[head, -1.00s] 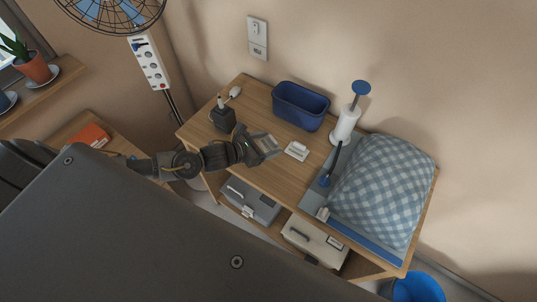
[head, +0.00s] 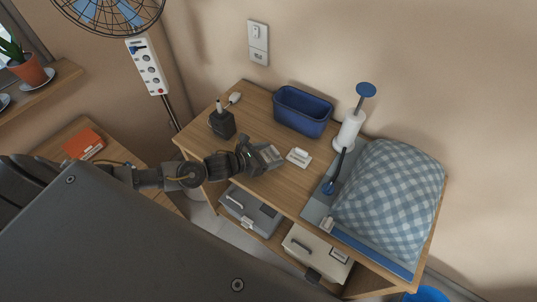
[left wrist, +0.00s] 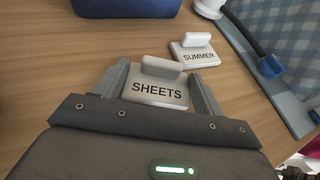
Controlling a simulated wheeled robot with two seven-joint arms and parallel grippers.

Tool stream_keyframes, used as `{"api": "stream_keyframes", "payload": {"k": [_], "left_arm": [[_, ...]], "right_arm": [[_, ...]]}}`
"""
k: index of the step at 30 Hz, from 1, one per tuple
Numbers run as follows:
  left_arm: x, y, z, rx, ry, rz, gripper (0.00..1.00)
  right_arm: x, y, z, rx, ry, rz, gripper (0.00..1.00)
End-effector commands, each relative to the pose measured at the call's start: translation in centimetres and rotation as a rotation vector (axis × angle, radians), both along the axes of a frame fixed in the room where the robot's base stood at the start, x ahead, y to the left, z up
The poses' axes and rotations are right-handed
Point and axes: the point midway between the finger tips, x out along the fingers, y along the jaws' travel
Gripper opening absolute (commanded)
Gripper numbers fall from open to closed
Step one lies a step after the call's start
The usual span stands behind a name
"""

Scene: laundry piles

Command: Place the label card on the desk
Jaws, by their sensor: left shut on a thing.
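My left gripper (head: 268,157) is over the front part of the wooden desk (head: 265,118). It is shut on a white label card marked SHEETS (left wrist: 157,93), gripped between its two fingers in the left wrist view. The card is low over the wood, with its raised grip on the far side; I cannot tell if it touches the desk. A second white card marked SUMMER (left wrist: 196,56) lies on the desk just beyond and to the right, apart from the held one. It also shows in the head view (head: 298,157). My right gripper is not in view.
A blue tub (head: 302,111) stands at the desk's back. A black pen holder (head: 222,124) is at left. Bare wood lies around the gripper.

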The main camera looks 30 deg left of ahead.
Motion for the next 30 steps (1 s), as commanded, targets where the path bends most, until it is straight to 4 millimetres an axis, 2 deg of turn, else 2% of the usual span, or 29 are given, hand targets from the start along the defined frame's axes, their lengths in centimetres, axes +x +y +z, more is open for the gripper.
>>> {"api": "stream_keyframes", "payload": {"k": [1,2,7,18,20,30], "left_arm": [[0.0,0.0,-0.4,0.0,0.0,0.0,0.48],[0.0,0.0,-0.3,0.0,0.0,0.0,0.71],[0.0,0.0,-0.2,0.0,0.0,0.0,0.91],[-0.2,0.1,0.3,0.001,0.001,0.0,0.91],[-0.9,0.5,0.3,0.002,0.003,0.0,0.91],[-6.5,3.9,2.9,0.003,0.003,0.0,0.91]], "right_arm": [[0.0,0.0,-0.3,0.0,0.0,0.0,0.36],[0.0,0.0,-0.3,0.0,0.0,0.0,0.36],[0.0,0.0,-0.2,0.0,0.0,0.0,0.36],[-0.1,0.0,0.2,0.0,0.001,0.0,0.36],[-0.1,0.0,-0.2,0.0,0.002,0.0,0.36],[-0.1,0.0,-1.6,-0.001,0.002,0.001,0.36]]}}
